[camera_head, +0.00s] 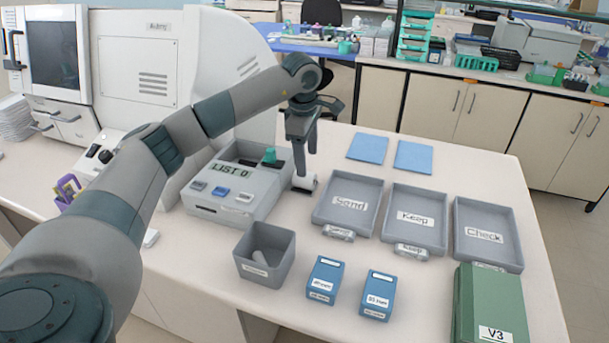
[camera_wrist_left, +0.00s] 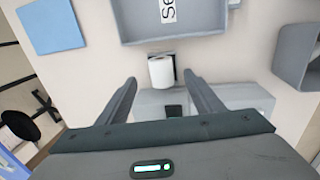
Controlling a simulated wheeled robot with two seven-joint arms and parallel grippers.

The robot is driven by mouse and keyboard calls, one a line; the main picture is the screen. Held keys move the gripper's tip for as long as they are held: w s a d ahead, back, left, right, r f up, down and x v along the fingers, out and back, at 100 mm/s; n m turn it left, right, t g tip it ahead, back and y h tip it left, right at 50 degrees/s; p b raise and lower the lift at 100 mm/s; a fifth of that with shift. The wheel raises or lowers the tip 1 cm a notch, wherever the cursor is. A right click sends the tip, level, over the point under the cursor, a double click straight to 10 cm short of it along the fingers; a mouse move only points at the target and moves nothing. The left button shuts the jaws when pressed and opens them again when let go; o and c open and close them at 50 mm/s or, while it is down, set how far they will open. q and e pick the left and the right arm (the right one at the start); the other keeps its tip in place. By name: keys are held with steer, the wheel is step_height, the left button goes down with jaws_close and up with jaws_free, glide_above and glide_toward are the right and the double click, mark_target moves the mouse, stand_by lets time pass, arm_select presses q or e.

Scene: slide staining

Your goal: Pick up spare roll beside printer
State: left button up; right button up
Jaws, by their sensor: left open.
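The white spare roll (camera_head: 304,183) stands on the bench just right of the grey label printer (camera_head: 235,205), whose display reads "LIST 0". My left gripper (camera_head: 302,160) points down right above the roll. In the left wrist view the roll (camera_wrist_left: 162,72) shows between the tips of the open fingers (camera_wrist_left: 160,78), with space on both sides. I see no contact. The printer body (camera_wrist_left: 235,95) lies behind the right finger there. My right gripper is not in view.
Grey trays marked Send (camera_head: 347,203), Keep (camera_head: 414,217) and Check (camera_head: 487,234) stand to the right. A grey bin (camera_head: 265,255), two blue boxes (camera_head: 325,280) and a green box (camera_head: 490,305) are in front. Blue sheets (camera_head: 368,148) lie behind.

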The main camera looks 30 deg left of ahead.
mark_target(304, 179)
arm_select(q)
steer(key=shift+w+f, duration=0.2)
steer(key=shift+f, duration=0.95)
steer(key=shift+a+f+p, duration=0.25)
steer(key=shift+f+p, duration=0.4)
steer(key=shift+p, duration=0.4)
steer(key=f, duration=0.1)
steer(key=f+p, duration=0.1)
steer(key=f, duration=0.1)
steer(key=shift+w+a+p, duration=0.1)
steer(key=shift+a+p, duration=0.1)
steer(key=shift+p, duration=0.1)
steer(key=shift+w+f, duration=0.1)
steer(key=shift+f, duration=0.3)
steer(key=c, duration=1.2)
